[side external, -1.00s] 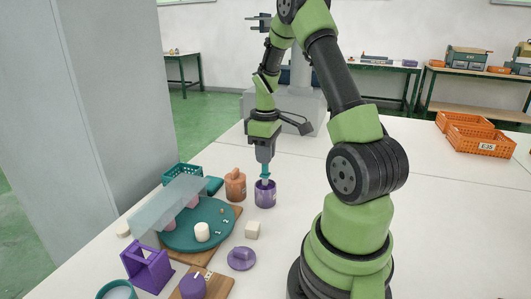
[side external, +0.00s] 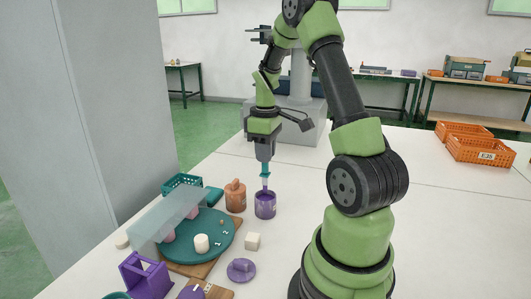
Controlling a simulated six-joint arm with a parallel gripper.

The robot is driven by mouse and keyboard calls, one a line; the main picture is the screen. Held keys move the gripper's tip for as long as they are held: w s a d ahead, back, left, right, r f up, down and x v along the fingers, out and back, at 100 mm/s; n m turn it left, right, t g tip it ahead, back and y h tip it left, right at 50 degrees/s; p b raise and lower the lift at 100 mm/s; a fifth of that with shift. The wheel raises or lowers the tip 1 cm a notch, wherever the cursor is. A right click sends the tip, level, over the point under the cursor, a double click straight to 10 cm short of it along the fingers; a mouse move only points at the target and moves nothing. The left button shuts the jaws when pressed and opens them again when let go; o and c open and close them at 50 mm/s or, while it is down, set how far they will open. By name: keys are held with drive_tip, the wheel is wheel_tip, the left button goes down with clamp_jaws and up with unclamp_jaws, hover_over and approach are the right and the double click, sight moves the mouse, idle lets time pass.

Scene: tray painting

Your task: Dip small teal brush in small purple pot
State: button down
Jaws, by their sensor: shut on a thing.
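My gripper (side external: 265,168) points straight down and is shut on the small teal brush (side external: 265,175). The pot stands upright and open on the white table. A flat purple lid with a knob (side external: 241,270) lies apart on the table nearer the camera.
An orange pot (side external: 235,197) stands just left of the purple pot. Table right of the pot is clear.

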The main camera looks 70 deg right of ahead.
drive_tip(key=shift+r, duration=2.25)
drive_tip(key=shift+a, duration=0.1)
drive_tip(key=w+a+f, duration=0.1)
drive_tip(key=w+a, duration=0.2)
drive_tip(key=a, duration=0.8)
drive_tip(key=w+a+f, duration=0.1)
drive_tip(key=w+a, duration=0.2)
drive_tip(key=a, duration=0.8)
drive_tip(key=shift+a+f, duration=0.2)
drive_tip(key=shift+f, duration=0.1)
